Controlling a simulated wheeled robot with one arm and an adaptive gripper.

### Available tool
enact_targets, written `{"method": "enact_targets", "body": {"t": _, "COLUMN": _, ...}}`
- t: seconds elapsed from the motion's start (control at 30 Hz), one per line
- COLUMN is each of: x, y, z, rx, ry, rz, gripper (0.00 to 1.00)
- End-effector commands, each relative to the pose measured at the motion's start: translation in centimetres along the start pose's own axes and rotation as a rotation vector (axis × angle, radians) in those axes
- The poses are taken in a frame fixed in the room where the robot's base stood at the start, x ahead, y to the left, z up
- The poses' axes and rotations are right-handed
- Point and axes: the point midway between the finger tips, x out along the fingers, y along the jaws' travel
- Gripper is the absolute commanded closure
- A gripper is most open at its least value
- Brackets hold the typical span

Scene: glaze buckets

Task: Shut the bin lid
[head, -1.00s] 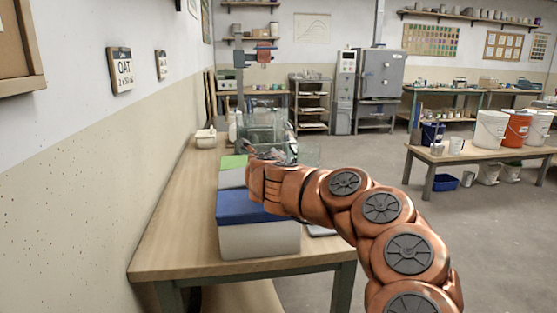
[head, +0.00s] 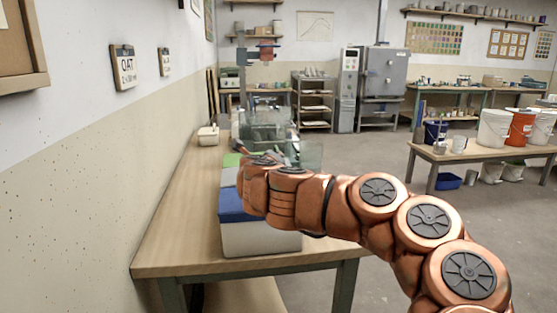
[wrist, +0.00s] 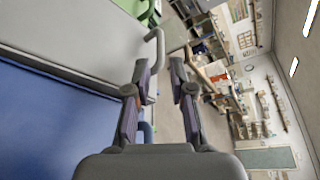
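Bins stand in a row on the wooden table. The nearest has a blue lid (head: 232,205) and a pale body (head: 262,240); the blue lid also shows in the wrist view (wrist: 50,125). Beyond it is a grey lid (wrist: 75,40), and then a green lid (head: 231,160). The three lids look flat where visible. My gripper (wrist: 158,72) is open, with two separated fingers beside the bins' edge. A pale bar-like handle (wrist: 156,45) shows just past the fingertips by the grey lid. Nothing is visibly held. In the head view my arm hides the gripper and much of the bins.
Clear boxes or panels (head: 268,125) stand behind the bins. A small pale container (head: 208,136) sits near the wall. The table's (head: 175,225) left strip is bare. Open floor (head: 345,160) lies to the right, before a table with white (head: 493,128) and orange buckets (head: 520,128).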

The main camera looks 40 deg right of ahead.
Motion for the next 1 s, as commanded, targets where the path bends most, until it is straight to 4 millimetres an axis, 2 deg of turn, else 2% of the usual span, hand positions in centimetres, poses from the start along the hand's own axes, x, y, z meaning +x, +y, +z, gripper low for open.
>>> {"method": "enact_targets", "body": {"t": 0.1, "x": -1.7, "y": -0.1, "z": 0.1, "rx": 0.003, "ry": -0.005, "rz": 0.001, "gripper": 0.77}}
{"method": "enact_targets", "body": {"t": 0.3, "x": -3.2, "y": 0.0, "z": 0.0, "rx": 0.001, "ry": 0.0, "rz": 0.0, "gripper": 0.77}}
{"method": "enact_targets", "body": {"t": 0.67, "x": -3.6, "y": 0.0, "z": 0.0, "rx": 0.0, "ry": 0.0, "rz": 0.0, "gripper": 0.77}}
{"method": "enact_targets", "body": {"t": 0.77, "x": -3.7, "y": 0.0, "z": 0.1, "rx": -0.002, "ry": -0.005, "rz": -0.001, "gripper": 0.86}}
{"method": "enact_targets", "body": {"t": 0.87, "x": -4.2, "y": -0.3, "z": 1.4, "rx": -0.022, "ry": -0.05, "rz": -0.004, "gripper": 0.96}}
{"method": "enact_targets", "body": {"t": 0.9, "x": -4.6, "y": -0.5, "z": 2.4, "rx": -0.038, "ry": -0.087, "rz": -0.006, "gripper": 1.0}}
{"method": "enact_targets", "body": {"t": 0.97, "x": -5.5, "y": -0.7, "z": 4.3, "rx": -0.072, "ry": -0.158, "rz": -0.01, "gripper": 1.0}}
{"method": "enact_targets", "body": {"t": 1.0, "x": -6.4, "y": -0.8, "z": 6.0, "rx": -0.103, "ry": -0.22, "rz": -0.012, "gripper": 1.0}}
